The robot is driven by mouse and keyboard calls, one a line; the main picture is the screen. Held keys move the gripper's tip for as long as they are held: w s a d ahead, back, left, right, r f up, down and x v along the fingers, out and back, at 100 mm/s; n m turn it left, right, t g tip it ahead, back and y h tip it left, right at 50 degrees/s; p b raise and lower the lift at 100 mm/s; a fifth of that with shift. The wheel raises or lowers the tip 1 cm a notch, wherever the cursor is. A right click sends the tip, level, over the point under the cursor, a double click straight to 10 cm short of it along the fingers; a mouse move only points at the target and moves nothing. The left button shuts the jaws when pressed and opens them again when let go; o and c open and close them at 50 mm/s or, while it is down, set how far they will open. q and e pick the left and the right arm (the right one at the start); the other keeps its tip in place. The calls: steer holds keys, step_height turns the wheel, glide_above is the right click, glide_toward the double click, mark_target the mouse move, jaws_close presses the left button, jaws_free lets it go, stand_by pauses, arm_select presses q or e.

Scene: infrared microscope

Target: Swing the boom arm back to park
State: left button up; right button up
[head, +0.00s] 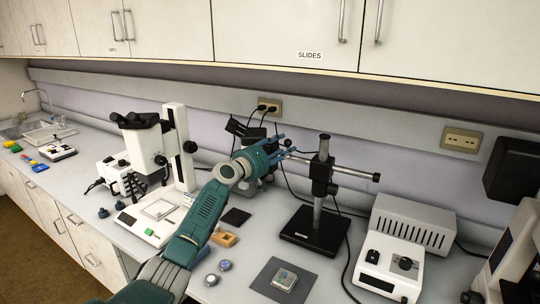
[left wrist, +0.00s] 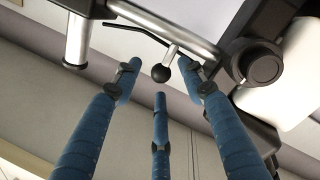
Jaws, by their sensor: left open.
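The boom arm (head: 352,172) is a silver horizontal bar on a black clamp and upright post (head: 318,215), which rises from a black base plate (head: 300,238). Its left part runs behind my left gripper (head: 284,147). In the left wrist view the boom bar (left wrist: 185,30) crosses the top, and a black ball knob (left wrist: 161,73) on a short silver stem points toward me. My left gripper's blue fingers (left wrist: 160,80) are open around the knob, with visible gaps between them and it. The right gripper is in neither view.
A white microscope (head: 150,145) stands left of my arm. A dark mat (head: 262,280) with a small device lies in front. Black cables hang behind the post.

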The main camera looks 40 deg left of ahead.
arm_select(q)
steer(key=s, duration=0.8)
steer(key=shift+d, duration=0.2)
